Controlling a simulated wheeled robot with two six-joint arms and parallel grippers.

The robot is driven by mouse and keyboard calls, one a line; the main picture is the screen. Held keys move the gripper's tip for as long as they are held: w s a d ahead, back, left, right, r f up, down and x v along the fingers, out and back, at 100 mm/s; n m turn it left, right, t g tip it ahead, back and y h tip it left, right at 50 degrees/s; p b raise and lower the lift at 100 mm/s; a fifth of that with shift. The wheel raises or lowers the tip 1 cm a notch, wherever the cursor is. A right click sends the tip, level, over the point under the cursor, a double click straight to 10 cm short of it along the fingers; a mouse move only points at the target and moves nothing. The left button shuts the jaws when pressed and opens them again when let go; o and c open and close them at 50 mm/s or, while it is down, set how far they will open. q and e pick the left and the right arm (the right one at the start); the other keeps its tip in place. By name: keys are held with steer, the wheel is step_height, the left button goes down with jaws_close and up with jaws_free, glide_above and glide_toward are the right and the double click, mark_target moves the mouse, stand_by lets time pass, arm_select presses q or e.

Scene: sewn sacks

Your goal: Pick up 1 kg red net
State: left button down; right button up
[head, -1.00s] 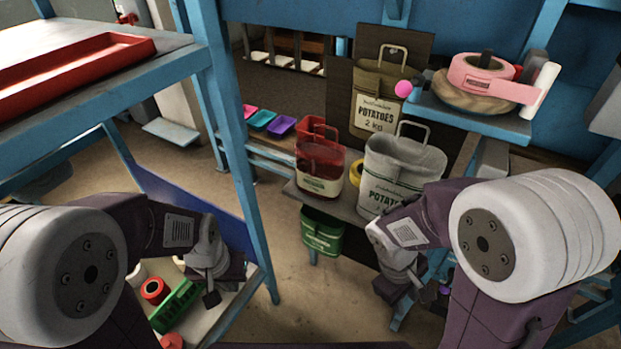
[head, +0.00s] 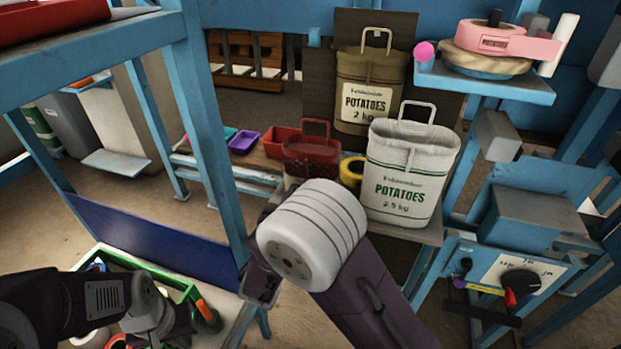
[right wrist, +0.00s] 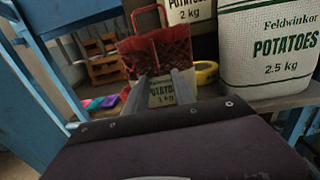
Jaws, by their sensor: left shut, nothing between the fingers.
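The 1 kg red net (head: 312,152) stands on the bench left of the white sack; my right arm hides its lower part in the head view. In the right wrist view the red net (right wrist: 155,52) is straight ahead, handle up, its pale 1 kg label low on its front. My right gripper (right wrist: 162,80) is open, its two fingers apart and pointing at the net, with the label showing between them. I cannot tell whether they touch it. In the head view its fingers are hidden. My left gripper (head: 155,325) is shut and empty at the lower left.
A white 2.5 kg sack (head: 408,175) stands close right of the net, an olive 2 kg sack (head: 372,92) behind. Yellow tape (head: 351,170) lies between. A blue post (head: 210,130) rises to the left. A green crate (head: 150,268) is at lower left.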

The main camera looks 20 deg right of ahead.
mark_target(305, 180)
steer(key=x, duration=0.5)
steer(key=shift+w+a+f, duration=0.1)
steer(key=shift+w+f, duration=0.1)
jaws_close()
